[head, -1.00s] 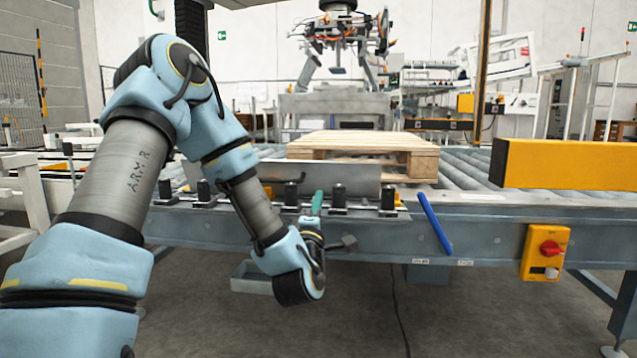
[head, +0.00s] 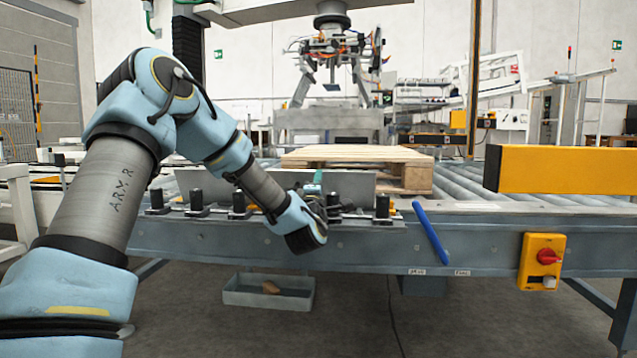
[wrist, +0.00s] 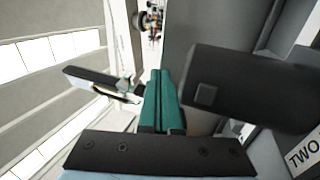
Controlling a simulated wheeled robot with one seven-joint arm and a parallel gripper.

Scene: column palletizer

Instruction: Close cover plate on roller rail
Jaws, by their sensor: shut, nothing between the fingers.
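The cover plate (head: 348,187) is a long grey metal sheet standing upright along the back of the roller rail (head: 222,216) in the head view. A row of short black rollers (head: 383,205) stands on the rail in front of it. My gripper (head: 317,180) is at the rail, in front of the plate, between rollers. Its teal fingers are shut with nothing between them; they also show in the wrist view (wrist: 163,85). A large black roller (wrist: 245,90) is close to their right there, and another dark part lies to the left. Contact with the plate cannot be told.
A wooden pallet (head: 400,158) lies on the conveyor behind the plate. A blue bar (head: 430,232) slants down the conveyor's front. A yellow box with a red knob (head: 543,262) is at the right. A grey tray (head: 250,297) with a brown object is below the rail.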

